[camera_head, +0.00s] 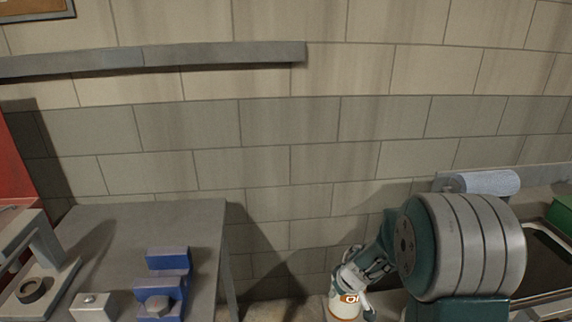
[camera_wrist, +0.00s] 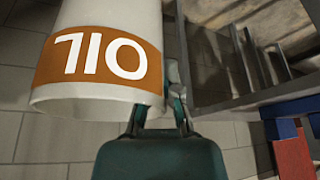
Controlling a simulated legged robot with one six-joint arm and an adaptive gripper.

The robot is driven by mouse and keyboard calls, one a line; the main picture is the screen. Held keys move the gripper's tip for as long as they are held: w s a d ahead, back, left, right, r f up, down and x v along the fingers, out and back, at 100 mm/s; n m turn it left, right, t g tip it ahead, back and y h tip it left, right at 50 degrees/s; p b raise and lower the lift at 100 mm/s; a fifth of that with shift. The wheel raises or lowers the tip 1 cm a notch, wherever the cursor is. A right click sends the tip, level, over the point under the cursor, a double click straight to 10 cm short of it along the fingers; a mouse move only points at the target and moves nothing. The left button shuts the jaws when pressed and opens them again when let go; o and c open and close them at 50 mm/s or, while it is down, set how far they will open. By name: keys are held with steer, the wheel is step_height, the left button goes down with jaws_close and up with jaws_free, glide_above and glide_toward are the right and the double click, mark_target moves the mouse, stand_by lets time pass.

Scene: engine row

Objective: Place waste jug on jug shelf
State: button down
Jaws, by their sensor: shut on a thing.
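The waste jug (camera_head: 342,309) is white with an orange label band, low in the head view, right of centre. In the wrist view the jug (camera_wrist: 98,58) is large at the upper left, its OIL lettering upside down in the picture. My gripper (camera_head: 364,275) is shut on the jug; its fingers (camera_wrist: 170,104) also show at the jug's side in the wrist view. The gripped part is mostly hidden. A grey slatted structure (camera_wrist: 262,97) stands right of the jug, apart from it; I cannot tell whether it is the jug shelf.
A grey table (camera_head: 140,219) at the left holds a blue block fixture (camera_head: 166,261) and a grey press-like device (camera_head: 45,257). A grey ledge (camera_head: 200,55) runs along the block wall. A blue paper roll (camera_head: 487,183) lies at the right. Red and blue parts (camera_wrist: 292,150) show in the wrist view.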

steer(key=d+f+m, duration=0.1)
steer(key=w+d+f+m+h, duration=0.1)
steer(key=m, duration=0.1)
steer(key=d+f+m+h, duration=0.1)
steer(key=d+f, duration=0.1)
steer(key=shift+w+m, duration=0.3)
steer(key=shift+m, duration=0.1)
steer(key=shift+w+d+m+t, duration=0.2)
steer(key=shift+d+m+t, duration=0.1)
steer(key=shift+d+m, duration=0.1)
